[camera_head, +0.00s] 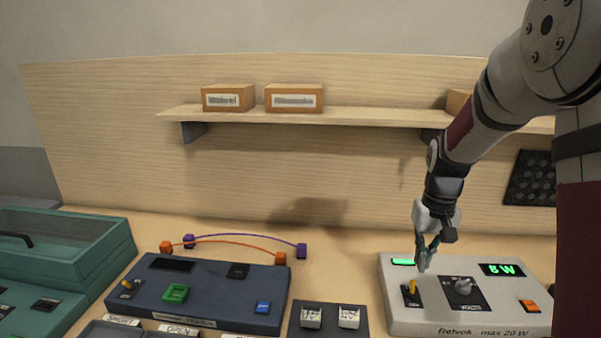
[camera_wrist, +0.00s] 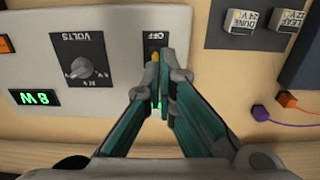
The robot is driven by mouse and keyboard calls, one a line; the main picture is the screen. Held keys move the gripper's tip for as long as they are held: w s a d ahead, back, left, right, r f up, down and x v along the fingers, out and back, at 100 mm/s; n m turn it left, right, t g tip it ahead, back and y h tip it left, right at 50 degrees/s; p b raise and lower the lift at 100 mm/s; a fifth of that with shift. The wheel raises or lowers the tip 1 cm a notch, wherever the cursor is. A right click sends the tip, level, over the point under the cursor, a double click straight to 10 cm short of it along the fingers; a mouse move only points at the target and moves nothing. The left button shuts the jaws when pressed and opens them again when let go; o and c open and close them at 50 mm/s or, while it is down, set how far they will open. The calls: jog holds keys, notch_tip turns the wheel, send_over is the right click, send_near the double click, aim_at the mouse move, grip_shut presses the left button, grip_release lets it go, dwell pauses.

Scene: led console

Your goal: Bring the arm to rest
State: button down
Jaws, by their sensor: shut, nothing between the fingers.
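My gripper (camera_head: 427,262) is shut and empty, pointing down over the left part of the white console (camera_head: 440,322). Its fingertips are close to the yellow toggle switch (camera_head: 412,286); I cannot tell whether they touch it. In the wrist view, the closed fingers (camera_wrist: 161,65) partly cover the OFF-marked switch plate, and the yellow lever (camera_wrist: 154,57) shows beside them. The console's green lamp bar (camera_head: 403,262) is lit. Its display (camera_head: 502,270) reads 8 W in green. A grey VOLTS knob (camera_head: 463,286) and an orange button (camera_head: 529,306) are on the console.
A dark blue console (camera_head: 215,308) and a teal case (camera_head: 75,240) stand to the left. Two small labelled blocks (camera_head: 311,317) sit on a dark plate between the consoles. Orange and purple leads (camera_head: 240,238) lie behind. A shelf (camera_head: 350,117) with boxes (camera_head: 294,98) spans the back wall.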

jog(key=s+a+r+n+t, duration=0.1)
jog(key=s+a+r, duration=0.35)
jog(key=r, duration=0.25)
jog(key=s+a+r+t, duration=0.2)
jog(key=s+a+r, duration=0.2)
jog(key=s+r, duration=0.25)
jog(key=s+a+r+n+t, duration=0.1)
jog(key=s+a, duration=0.3)
jog(key=s, duration=0.8)
jog(key=shift+s+r+t, duration=0.25)
jog(key=shift+r+t, duration=0.45)
jog(key=shift+r, duration=0.2)
jog(key=shift+a, duration=0.1)
